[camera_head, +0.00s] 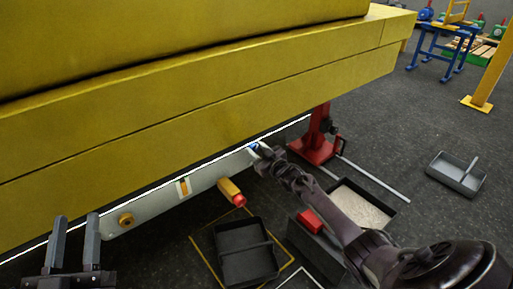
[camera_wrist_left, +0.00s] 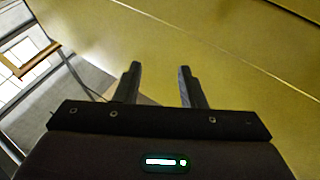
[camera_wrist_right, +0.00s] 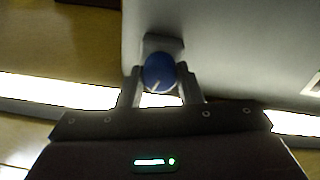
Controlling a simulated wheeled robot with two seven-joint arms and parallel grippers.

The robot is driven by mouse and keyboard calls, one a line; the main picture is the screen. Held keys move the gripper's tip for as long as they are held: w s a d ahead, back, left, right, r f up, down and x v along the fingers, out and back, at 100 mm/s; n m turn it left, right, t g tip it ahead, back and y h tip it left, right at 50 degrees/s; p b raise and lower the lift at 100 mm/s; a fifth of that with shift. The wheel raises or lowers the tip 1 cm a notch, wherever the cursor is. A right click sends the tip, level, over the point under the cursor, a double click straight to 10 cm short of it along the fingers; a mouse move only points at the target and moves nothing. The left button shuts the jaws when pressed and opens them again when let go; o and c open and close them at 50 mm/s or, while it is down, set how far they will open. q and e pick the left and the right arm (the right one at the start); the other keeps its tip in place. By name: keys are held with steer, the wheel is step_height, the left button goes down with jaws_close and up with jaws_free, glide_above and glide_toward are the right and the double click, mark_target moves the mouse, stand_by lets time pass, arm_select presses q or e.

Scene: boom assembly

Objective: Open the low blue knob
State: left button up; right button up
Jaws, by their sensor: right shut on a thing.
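The low blue knob (camera_wrist_right: 159,72) is round with a pale mark and sits on a grey panel, clear in the right wrist view. In the head view the knob (camera_head: 254,147) is a small blue spot at the right end of the panel (camera_head: 150,213), under the yellow boom. My right gripper (camera_wrist_right: 161,88) has a finger on each side of the knob and is shut on it; in the head view my arm partly hides it. My left gripper (camera_head: 76,240) is open and empty at the lower left, and its spread fingers also show in the left wrist view (camera_wrist_left: 158,85).
The yellow boom (camera_head: 200,110) hangs over the panel. An orange handle with a red end (camera_head: 233,192) sticks out of the panel. Below are a black tray (camera_head: 246,252) and a bin of pale grains (camera_head: 360,207). A red stand (camera_head: 315,148) is behind my right gripper.

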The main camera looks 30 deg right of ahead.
mark_target(256, 148)
steer(key=m, duration=0.3)
steer(key=shift+p, duration=0.35)
arm_select(q)
step_height(256, 148, down, 8)
steer(key=g+y, duration=0.1)
steer(key=g, duration=0.3)
steer(key=shift+w+d, duration=0.35)
steer(key=shift+d, duration=0.1)
arm_select(e)
steer(key=shift+m, duration=0.6)
steer(key=o, duration=1)
steer(key=s+p, duration=0.2)
steer(key=s, duration=0.1)
steer(key=shift+s+d, duration=0.1)
steer(key=shift+s, duration=0.15)
arm_select(q)
steer(key=s+a+f+g+y, duration=0.1)
steer(key=s+f+g, duration=0.4)
steer(key=f, duration=0.5)
steer(key=s+a+f+g+y+p, duration=0.1)
steer(key=s+f+g+y, duration=0.2)
steer(key=s+f+g, duration=0.3)
step_height(256, 148, down, 4)
steer(key=shift+s+a+r+y+p, duration=0.15)
steer(key=shift+s+a+y+p, duration=0.15)
steer(key=shift+s+a+y, duration=0.15)
arm_select(e)
steer(key=s, duration=0.4)
steer(key=shift+s+d, duration=0.1)
steer(key=shift+s, duration=0.05)
